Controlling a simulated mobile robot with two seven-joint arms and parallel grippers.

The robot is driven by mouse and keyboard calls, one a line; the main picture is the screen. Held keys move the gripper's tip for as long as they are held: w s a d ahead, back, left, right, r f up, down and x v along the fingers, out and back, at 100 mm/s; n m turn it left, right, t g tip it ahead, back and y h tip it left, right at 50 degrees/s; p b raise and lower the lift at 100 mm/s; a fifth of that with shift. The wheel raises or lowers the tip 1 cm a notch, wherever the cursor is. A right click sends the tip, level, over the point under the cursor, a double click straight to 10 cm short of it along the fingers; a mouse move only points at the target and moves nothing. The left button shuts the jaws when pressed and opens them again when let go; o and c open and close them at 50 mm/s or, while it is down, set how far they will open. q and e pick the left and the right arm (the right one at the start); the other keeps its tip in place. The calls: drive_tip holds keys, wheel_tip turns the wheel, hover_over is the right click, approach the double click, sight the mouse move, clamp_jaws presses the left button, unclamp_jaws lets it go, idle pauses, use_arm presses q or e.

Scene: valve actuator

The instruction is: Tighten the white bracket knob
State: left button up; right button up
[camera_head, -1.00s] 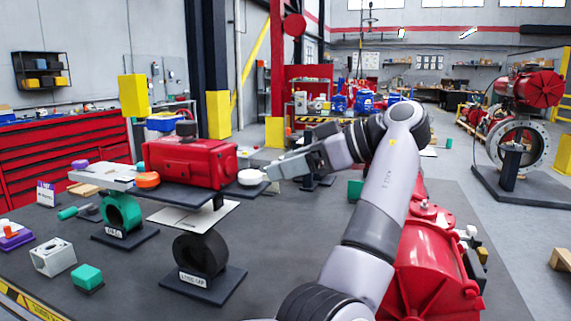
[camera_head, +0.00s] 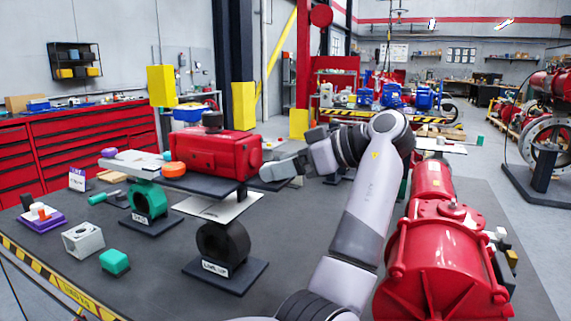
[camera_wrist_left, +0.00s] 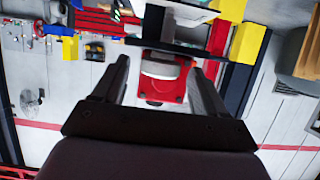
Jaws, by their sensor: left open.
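The red valve actuator (camera_head: 212,152) sits on a stand on the table in the head view. The white knob (camera_wrist_left: 160,69) shows in the left wrist view at the actuator's red end, in line with the gap between the fingers. In the head view my left gripper hides most or all of the knob. My left gripper (camera_head: 274,172) is at the actuator's right end, with its jaws open. Its fingers (camera_wrist_left: 159,66) are spread to either side of the knob in the wrist view; I cannot tell whether they touch it. My right gripper is not in view.
An orange knob (camera_head: 174,169) and a light grey plate (camera_head: 135,160) are at the actuator's left. A black ring stand (camera_head: 223,248), a green ring stand (camera_head: 150,202) and a green block (camera_head: 115,262) stand on the table. A large red valve body (camera_head: 440,262) is close to the right of my arm.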

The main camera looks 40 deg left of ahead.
use_arm(q)
drive_tip(key=c, duration=1.1)
drive_tip(key=shift+o, duration=0.2)
